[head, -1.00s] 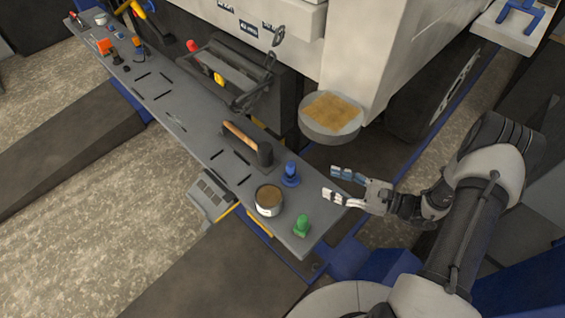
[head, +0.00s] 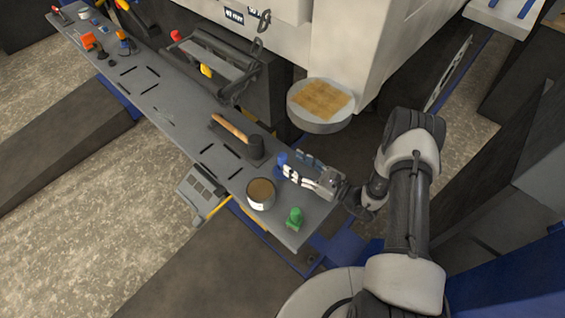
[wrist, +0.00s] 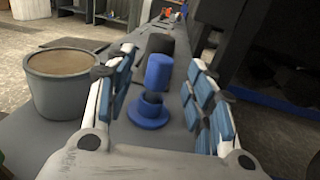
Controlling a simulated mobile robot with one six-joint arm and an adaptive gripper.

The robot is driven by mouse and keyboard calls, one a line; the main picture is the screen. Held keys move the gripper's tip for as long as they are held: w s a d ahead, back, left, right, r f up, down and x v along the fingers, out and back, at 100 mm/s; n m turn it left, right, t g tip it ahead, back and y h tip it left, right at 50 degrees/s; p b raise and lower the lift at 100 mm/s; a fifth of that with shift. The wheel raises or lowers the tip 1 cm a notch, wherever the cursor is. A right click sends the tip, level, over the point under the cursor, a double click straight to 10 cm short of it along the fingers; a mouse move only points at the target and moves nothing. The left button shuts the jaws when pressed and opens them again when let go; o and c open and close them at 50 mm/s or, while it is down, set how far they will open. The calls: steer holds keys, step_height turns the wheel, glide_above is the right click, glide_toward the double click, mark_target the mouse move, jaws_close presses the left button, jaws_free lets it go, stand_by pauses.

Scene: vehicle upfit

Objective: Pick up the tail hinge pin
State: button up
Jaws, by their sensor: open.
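A blue pin-shaped piece (head: 281,161) with a wide round foot stands upright on the grey shelf (head: 222,178). A similar green piece (head: 294,217) stands near the shelf's front end. No label shows which is the tail hinge pin. My gripper (head: 298,164) is open at the blue piece, partly covering it in the head view. In the wrist view the blue piece (wrist: 157,78) stands between the two blue-padded fingers of my gripper (wrist: 161,58), with gaps on both sides. Nothing is held.
A can with brown contents (head: 261,199) stands close beside my fingers. A hammer (head: 240,135) lies behind the blue piece. A round dish with a tan pad (head: 318,115) sits above the shelf beside the vehicle. Orange and other small items stand at the far end.

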mark_target(283, 155)
steer(key=shift+b+x, duration=0.75)
steer(key=shift+x, duration=2.2)
steer(key=shift+w+r, duration=0.1)
steer(key=shift+r, duration=0.05)
steer(key=shift+c, duration=0.5)
jaws_close()
